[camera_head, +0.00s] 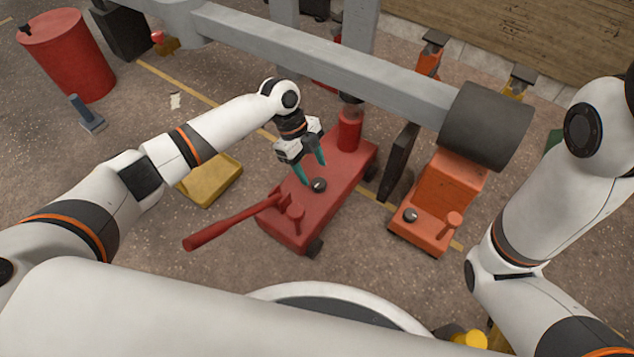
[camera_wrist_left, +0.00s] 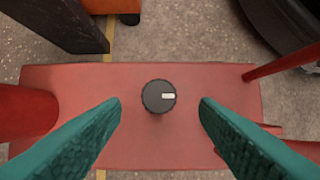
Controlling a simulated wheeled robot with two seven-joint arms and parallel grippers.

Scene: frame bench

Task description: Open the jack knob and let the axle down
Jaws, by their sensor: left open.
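A red floor jack (camera_head: 330,197) stands on the floor under a grey axle beam (camera_head: 330,52), its red post (camera_head: 350,128) below the beam. The dark round jack knob (camera_head: 319,185) sits on top of its body. In the left wrist view the knob (camera_wrist_left: 159,96) shows a white mark pointing right. My left gripper (camera_head: 313,175), with teal fingers, is open just above the knob; in the wrist view its fingertips (camera_wrist_left: 160,104) lie on either side of it, apart from it. My right arm shows at the right; its gripper is out of view.
An orange jack (camera_head: 432,212) with its own dark knob stands to the right, below a dark cylinder (camera_head: 487,125) on the beam's end. The red handle (camera_head: 232,223) sticks out left. A yellow tray (camera_head: 211,181) and red drum (camera_head: 66,55) lie further left.

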